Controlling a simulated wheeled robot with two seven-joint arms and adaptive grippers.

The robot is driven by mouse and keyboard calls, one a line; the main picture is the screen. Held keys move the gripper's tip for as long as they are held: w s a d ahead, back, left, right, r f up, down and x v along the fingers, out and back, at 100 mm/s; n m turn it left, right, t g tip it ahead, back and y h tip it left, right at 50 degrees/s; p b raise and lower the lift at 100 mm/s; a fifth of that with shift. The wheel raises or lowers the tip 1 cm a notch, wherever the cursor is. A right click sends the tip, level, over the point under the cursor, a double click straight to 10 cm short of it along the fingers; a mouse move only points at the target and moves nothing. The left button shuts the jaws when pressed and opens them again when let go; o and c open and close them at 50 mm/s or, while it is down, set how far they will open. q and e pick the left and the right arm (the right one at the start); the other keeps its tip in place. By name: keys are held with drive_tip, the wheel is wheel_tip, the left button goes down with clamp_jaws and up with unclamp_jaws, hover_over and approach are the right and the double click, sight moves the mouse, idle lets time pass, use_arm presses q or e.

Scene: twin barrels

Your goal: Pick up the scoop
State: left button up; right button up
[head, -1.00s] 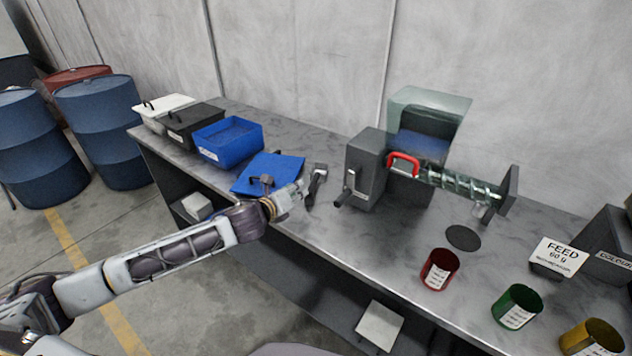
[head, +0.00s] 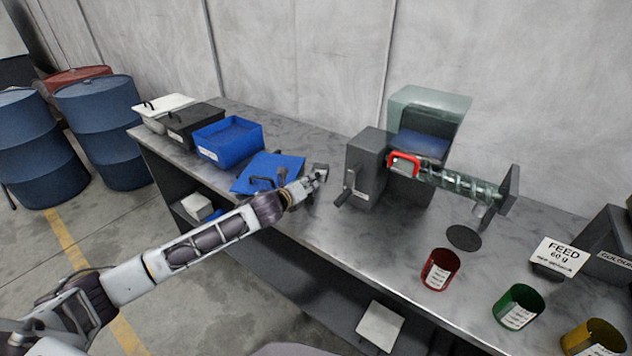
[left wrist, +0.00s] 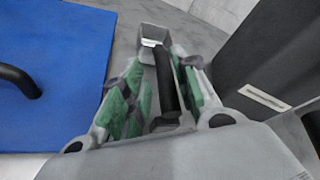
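The scoop (head: 321,168) lies on the grey bench between the blue lid and the feeder machine. In the left wrist view, its metal head (left wrist: 155,36) points away from me and its black handle (left wrist: 165,82) runs back between my fingers. My left gripper (head: 310,180) is over the handle and hides most of it in the head view. Its green-padded fingers (left wrist: 160,72) are open on either side of the handle. The right finger looks nearer the handle; I cannot tell whether it touches. My right gripper is not in view.
A blue lid (head: 258,168) with a black handle lies left of the scoop, below a blue bin (head: 228,140). The grey feeder machine (head: 368,160) with a crank stands close on the right. Red (head: 440,270), green (head: 517,307) and yellow (head: 594,340) cups stand farther right.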

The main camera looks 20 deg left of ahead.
sight(312, 181)
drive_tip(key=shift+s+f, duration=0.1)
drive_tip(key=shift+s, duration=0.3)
use_arm(q)
drive_tip(key=shift+x, duration=2.2)
drive_tip(key=shift+w+d+f, duration=0.15)
drive_tip(key=shift+w+d, duration=0.1)
drive_tip(key=shift+w, duration=0.05)
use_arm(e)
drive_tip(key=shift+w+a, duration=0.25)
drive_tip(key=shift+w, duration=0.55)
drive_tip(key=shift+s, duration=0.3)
use_arm(q)
clamp_jaws()
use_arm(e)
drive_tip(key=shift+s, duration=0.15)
